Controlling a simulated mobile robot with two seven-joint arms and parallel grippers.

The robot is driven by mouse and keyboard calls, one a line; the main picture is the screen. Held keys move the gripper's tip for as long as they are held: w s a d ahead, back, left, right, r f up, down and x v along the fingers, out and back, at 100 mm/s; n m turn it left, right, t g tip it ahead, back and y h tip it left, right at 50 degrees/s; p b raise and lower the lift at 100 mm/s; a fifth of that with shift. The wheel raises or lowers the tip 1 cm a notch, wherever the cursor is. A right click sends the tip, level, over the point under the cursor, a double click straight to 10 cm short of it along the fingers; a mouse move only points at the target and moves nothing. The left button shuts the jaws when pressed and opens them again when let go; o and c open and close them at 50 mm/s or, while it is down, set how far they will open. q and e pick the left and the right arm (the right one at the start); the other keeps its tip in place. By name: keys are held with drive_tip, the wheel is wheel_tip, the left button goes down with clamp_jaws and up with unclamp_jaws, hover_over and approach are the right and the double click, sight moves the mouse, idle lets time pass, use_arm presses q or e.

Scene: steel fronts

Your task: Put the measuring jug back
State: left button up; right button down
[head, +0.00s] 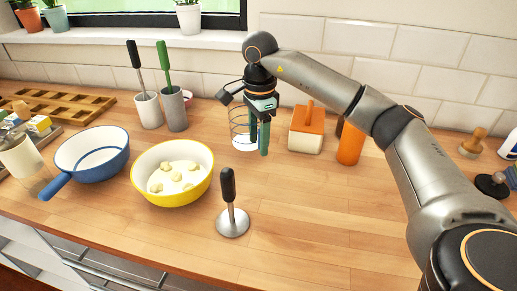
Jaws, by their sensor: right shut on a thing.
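A clear vessel with thin dark rings and a pale base, which looks like the measuring jug (240,138), is at the middle of the worktop near the wall. My right gripper (259,138) points down and is shut on its right side; the exact grip is partly hidden by the fingers. The jug looks upright; I cannot tell whether its base touches the worktop. My left gripper is not in view.
A yellow pan (173,197) with pale chunks, a blue pan (91,170) and an upright black-handled masher (231,222) stand in front. Utensil pots (174,112), an orange-topped box (305,132) and an orange cylinder (350,145) stand behind.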

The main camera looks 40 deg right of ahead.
sight(258, 150)
drive_tip(key=shift+w+d+f, duration=0.1)
drive_tip(key=shift+f, duration=0.85)
drive_tip(key=shift+w+d+f, duration=0.1)
drive_tip(key=shift+f, duration=0.8)
drive_tip(key=shift+f, duration=0.2)
drive_tip(key=shift+c, duration=1.2)
unclamp_jaws()
wheel_tip(258, 150, up, 12)
drive_tip(key=shift+s+r+p, duration=0.15)
drive_tip(key=shift+r+p, duration=0.05)
drive_tip(key=shift+p, duration=0.5)
